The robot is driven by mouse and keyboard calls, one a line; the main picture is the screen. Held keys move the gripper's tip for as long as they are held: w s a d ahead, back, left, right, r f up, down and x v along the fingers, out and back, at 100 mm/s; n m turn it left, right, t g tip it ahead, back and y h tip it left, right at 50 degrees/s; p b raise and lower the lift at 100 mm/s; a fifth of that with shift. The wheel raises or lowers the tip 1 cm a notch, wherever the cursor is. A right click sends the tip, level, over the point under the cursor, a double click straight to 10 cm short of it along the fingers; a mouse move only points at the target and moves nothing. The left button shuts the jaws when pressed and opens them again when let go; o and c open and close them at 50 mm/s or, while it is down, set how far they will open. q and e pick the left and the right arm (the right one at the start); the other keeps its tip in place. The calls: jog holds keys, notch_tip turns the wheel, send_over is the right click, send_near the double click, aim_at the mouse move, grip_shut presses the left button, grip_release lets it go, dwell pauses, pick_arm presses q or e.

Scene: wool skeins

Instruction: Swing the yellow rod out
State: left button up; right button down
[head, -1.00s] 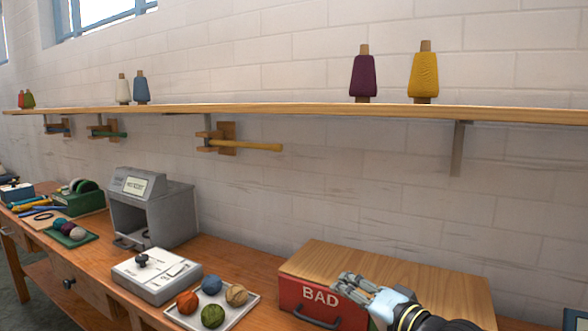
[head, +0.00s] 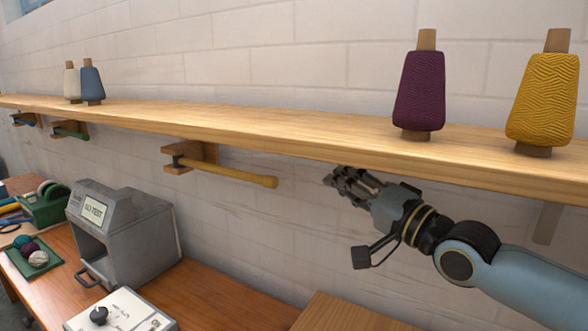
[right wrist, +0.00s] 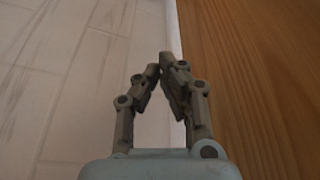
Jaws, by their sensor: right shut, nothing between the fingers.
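The yellow rod (head: 228,173) hangs below the shelf on a wooden wall bracket (head: 190,157). It lies nearly along the wall, and its rounded free end points right. My right gripper (head: 334,178) is just right of that end, under the shelf and apart from the rod. Its fingers are shut and empty; in the right wrist view the fingertips (right wrist: 166,62) meet in front of the wall and the wooden shelf. The rod does not show in the right wrist view. My left gripper is not in view.
The wooden shelf (head: 290,135) runs above the rod, bearing a purple cone (head: 420,90) and a yellow cone (head: 545,97). A green rod (head: 70,133) hangs farther left. A grey test box (head: 125,235) stands on the bench below. The wall space beneath the rod is clear.

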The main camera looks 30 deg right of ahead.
jog(key=b+x, duration=0.7)
jog(key=x, duration=0.4)
jog(key=s+a+f, duration=0.2)
jog(key=a, duration=0.1)
jog(key=shift+s+f, duration=0.1)
jog(key=shift+s, duration=0.2)
